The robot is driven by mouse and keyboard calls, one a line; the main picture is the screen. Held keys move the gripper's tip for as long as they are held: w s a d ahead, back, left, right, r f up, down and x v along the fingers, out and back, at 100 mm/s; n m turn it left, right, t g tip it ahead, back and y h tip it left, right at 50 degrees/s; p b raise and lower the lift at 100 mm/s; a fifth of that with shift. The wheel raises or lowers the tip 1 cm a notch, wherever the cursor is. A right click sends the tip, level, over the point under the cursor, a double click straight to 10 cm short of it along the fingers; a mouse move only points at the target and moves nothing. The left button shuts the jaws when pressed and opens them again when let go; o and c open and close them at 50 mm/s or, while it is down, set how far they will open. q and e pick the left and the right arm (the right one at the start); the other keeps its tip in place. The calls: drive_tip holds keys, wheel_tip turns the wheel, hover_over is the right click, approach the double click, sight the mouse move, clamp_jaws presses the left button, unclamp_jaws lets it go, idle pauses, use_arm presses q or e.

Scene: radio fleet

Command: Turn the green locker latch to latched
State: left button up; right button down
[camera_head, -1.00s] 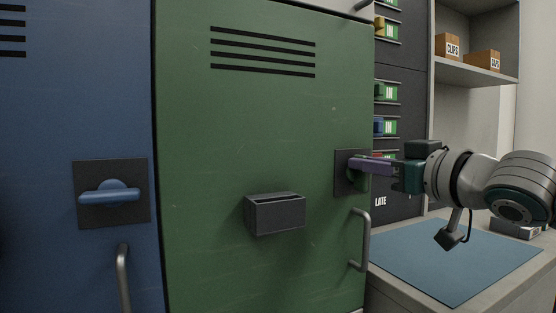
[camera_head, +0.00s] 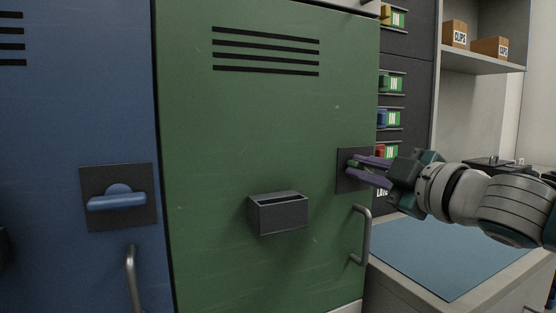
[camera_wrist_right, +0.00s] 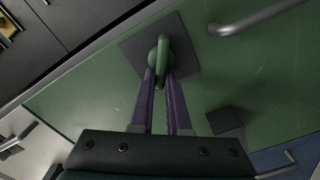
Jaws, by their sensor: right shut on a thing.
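The green locker (camera_head: 265,130) has a square dark latch plate (camera_head: 343,182) near its right edge. The green latch handle (camera_wrist_right: 163,58) shows between my right gripper's purple fingers in the right wrist view. My right gripper (camera_head: 358,170) is shut on this handle, coming in from the right. In the head view the fingers sit one above the other and hide most of the handle, so its exact angle is hard to tell there. My left gripper is not in view.
A grey door handle (camera_head: 364,236) is just below the latch. A dark box (camera_head: 278,215) sticks out from the green door. The blue locker's latch (camera_head: 117,198) is at left with its handle about level. A blue mat (camera_head: 440,260) lies on the counter at right.

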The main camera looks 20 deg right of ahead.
drive_tip(key=shift+a+f+n, duration=0.1)
drive_tip(key=shift+f+n, duration=0.05)
drive_tip(key=shift+n, duration=0.95)
drive_tip(key=shift+f+n, duration=0.2)
drive_tip(key=shift+n, duration=0.9)
drive_tip(key=shift+a+f+n, duration=0.1)
drive_tip(key=shift+f+n, duration=0.05)
drive_tip(key=shift+n, duration=0.95)
drive_tip(key=c, duration=0.9)
unclamp_jaws()
drive_tip(key=s, duration=0.6)
drive_tip(key=s+d, duration=0.1)
drive_tip(key=s, duration=0.3)
drive_tip(key=shift+b, duration=0.35)
